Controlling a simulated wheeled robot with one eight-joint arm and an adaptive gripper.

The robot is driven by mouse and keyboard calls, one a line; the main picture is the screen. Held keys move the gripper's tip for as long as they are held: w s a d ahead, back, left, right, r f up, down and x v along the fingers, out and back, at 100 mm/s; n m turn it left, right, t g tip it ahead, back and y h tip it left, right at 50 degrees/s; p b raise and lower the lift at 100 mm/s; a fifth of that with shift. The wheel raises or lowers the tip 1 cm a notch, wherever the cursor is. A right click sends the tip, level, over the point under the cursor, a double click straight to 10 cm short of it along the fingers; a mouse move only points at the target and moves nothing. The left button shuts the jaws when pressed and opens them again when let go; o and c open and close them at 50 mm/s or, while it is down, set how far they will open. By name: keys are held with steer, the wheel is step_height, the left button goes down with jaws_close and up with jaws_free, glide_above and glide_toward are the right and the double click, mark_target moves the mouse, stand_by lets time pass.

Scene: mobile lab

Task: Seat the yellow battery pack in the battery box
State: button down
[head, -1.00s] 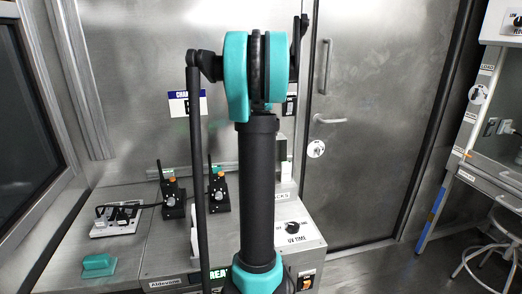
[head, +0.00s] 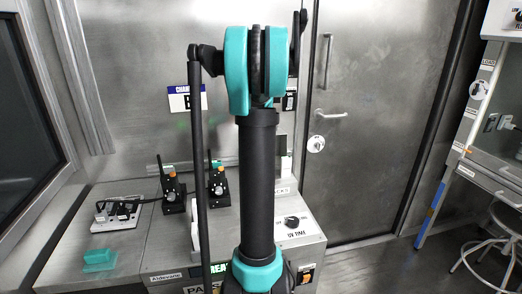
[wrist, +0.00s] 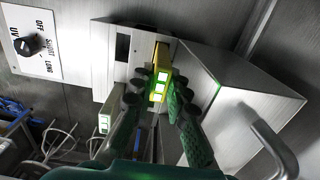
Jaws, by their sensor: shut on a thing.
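The yellow battery pack (wrist: 155,97) has lit green-white squares on its face and sits between my fingertips in the wrist view. My gripper (wrist: 160,90) is shut on it, with dark pads on either side. The pack's far end is against or close to a pale metal housing with a dark slot (wrist: 123,47), which looks like the battery box. I cannot tell how deep the pack sits. In the head view my arm hides the gripper and pack.
A wedge-shaped metal cover (wrist: 240,95) stands close to the right of my fingers. A knob panel (wrist: 30,42) is at upper left. The bench holds two handheld radios (head: 173,190) (head: 218,185), a power strip (head: 117,214) and a teal block (head: 100,258).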

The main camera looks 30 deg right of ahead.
steer(key=shift+f, duration=0.6)
steer(key=c, duration=1.4)
jaws_free()
step_height(320, 180, up, 12)
steer(key=shift+f, duration=0.1)
